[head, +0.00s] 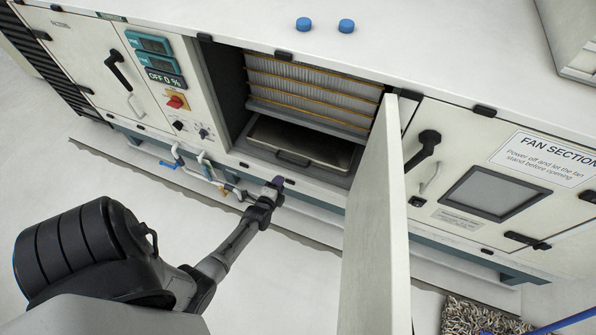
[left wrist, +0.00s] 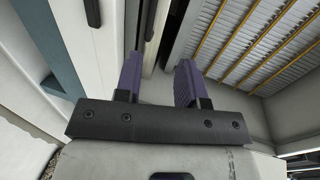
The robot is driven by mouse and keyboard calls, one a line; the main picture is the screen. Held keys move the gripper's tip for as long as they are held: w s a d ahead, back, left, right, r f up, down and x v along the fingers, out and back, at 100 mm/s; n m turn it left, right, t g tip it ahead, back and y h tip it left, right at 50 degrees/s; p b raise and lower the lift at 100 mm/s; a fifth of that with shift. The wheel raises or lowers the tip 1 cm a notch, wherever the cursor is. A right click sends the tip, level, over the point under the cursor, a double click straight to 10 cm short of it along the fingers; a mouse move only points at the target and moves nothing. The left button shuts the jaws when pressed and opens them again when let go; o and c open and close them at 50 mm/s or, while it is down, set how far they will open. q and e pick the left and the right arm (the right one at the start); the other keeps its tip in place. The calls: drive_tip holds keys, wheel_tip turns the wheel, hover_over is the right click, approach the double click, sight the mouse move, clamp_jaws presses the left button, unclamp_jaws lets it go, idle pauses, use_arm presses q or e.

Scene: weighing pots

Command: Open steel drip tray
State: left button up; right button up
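The steel drip tray (head: 318,144) lies flat in the bottom of the open cabinet bay, below the filter, with a dark handle (head: 292,158) on its front edge. My left gripper (head: 277,183) is just in front of the bay's lower sill, short of the handle and slightly left of it in the head view. In the left wrist view its two purple fingers (left wrist: 157,75) stand apart with nothing seen clamped between them. I cannot make out the tray handle in that view. My right gripper is not in view.
A pleated filter (head: 312,88) with yellow bars fills the bay above the tray. The open white door (head: 375,230) juts out right of the bay. Pipes and valves (head: 205,172) run low on the left. Two blue caps (head: 346,26) sit on top.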

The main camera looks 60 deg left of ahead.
sight(293, 163)
use_arm(q)
drive_tip(key=shift+y, duration=0.3)
drive_tip(key=b+x, duration=0.2)
drive_tip(key=x, duration=0.2)
drive_tip(key=f+b+x, duration=0.1)
drive_tip(key=b+x, duration=0.2)
drive_tip(key=x, duration=0.1)
drive_tip(key=f+b+x, duration=0.1)
drive_tip(key=b+x, duration=0.2)
drive_tip(key=x, duration=0.2)
drive_tip(key=shift+s, duration=0.25)
drive_tip(key=shift+w+a+b, duration=0.35)
drive_tip(key=shift+w+b, duration=0.05)
drive_tip(key=shift+w, duration=0.15)
clamp_jaws()
